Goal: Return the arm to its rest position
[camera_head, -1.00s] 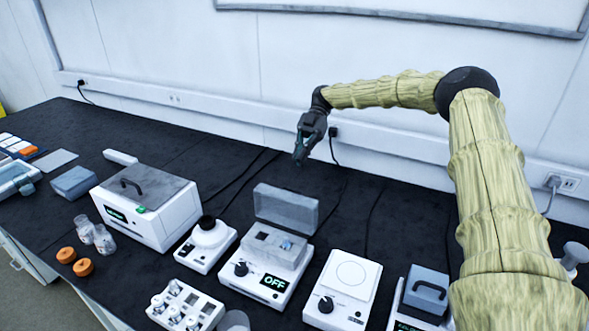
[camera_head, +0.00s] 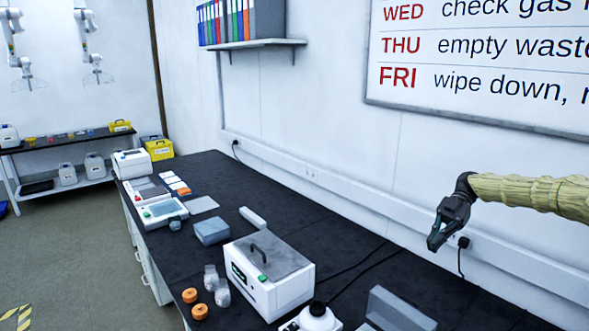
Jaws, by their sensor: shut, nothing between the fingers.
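My arm (camera_head: 535,194), in a yellowish ribbed cover, reaches in from the right edge of the head view. My gripper (camera_head: 434,243) is dark and points down and to the left. It is shut and holds nothing. It hangs in the air above the back of the black bench, in front of the wall, touching nothing that I can see. The rest of the arm is out of the frame to the right.
The black bench (camera_head: 262,213) carries a white box with a grey handled lid (camera_head: 270,275), a grey block (camera_head: 211,230), orange caps (camera_head: 199,311) and clear jars (camera_head: 222,293). An open grey lid (camera_head: 400,311) stands below my gripper. Floor is clear at left.

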